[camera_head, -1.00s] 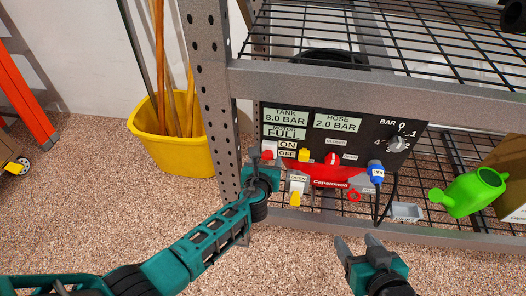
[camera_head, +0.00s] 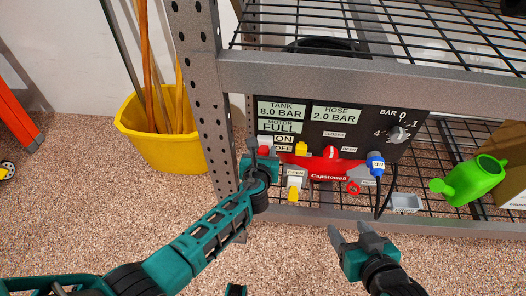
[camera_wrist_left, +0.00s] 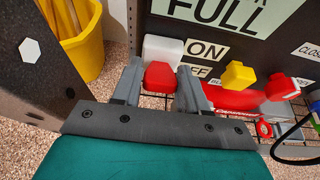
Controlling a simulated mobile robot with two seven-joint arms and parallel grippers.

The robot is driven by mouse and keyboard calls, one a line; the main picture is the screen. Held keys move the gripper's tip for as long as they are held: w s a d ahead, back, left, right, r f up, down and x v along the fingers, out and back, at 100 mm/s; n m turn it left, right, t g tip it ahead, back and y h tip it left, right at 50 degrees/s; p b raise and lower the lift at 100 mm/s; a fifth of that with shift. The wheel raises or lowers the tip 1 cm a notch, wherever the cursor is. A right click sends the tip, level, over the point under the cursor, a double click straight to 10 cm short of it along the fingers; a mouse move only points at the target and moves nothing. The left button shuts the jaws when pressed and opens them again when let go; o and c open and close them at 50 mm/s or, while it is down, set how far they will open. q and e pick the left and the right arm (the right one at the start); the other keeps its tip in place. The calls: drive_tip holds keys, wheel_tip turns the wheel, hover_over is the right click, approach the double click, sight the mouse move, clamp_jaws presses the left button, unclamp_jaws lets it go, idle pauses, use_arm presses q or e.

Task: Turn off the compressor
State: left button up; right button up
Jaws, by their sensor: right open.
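The compressor's black panel (camera_head: 360,118) stands on the lower shelf, above a red tank (camera_head: 322,167). Its displays read TANK 8.0 BAR, HOSE 2.0 BAR and MOTOR FULL. A red switch (camera_wrist_left: 160,77) on a white block (camera_wrist_left: 163,48) sits left of the ON label (camera_wrist_left: 207,50) and partly covered OFF label. My left gripper (camera_wrist_left: 160,82) has one finger on each side of the red switch; whether they press on it I cannot tell. In the head view the left gripper (camera_head: 257,150) partly hides the switch. My right gripper (camera_head: 353,236) is open and empty, below the shelf's front edge.
A steel post (camera_head: 205,90) stands close left of my left gripper. A yellow valve (camera_head: 301,149), a blue hose connector (camera_head: 376,164) and a pressure dial (camera_head: 398,134) are nearby. A green watering can (camera_head: 475,182) is at right, a yellow bucket (camera_head: 160,145) at left.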

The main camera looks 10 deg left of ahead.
use_arm(q)
drive_tip(key=c, duration=0.7)
drive_tip(key=shift+o, duration=0.2)
drive_tip(key=shift+s+f+t+b, duration=0.1)
drive_tip(key=shift+f+t+b, duration=0.3)
drive_tip(key=shift+t+b, duration=1.05)
drive_tip(key=shift+f+t+b, duration=0.45)
drive_tip(key=shift+t+b, duration=0.3)
drive_tip(key=shift+b, duration=1.4)
drive_tip(key=shift+s+f+t+b, duration=0.1)
drive_tip(key=shift+f+t+b, duration=0.3)
drive_tip(key=shift+t+b, duration=1.05)
use_arm(e)
wheel_tip(320, 180, down, 7)
drive_tip(key=a, duration=0.1)
drive_tip(key=shift+w+a+f+y+b, duration=0.15)
drive_tip(key=shift+w+a+y+b, duration=0.15)
drive_tip(key=shift+w+a+b, duration=0.1)
use_arm(q)
drive_tip(key=shift+f, duration=0.1)
drive_tip(key=o, duration=1)
drive_tip(key=shift+o, duration=0.2)
drive_tip(key=shift+f, duration=0.1)
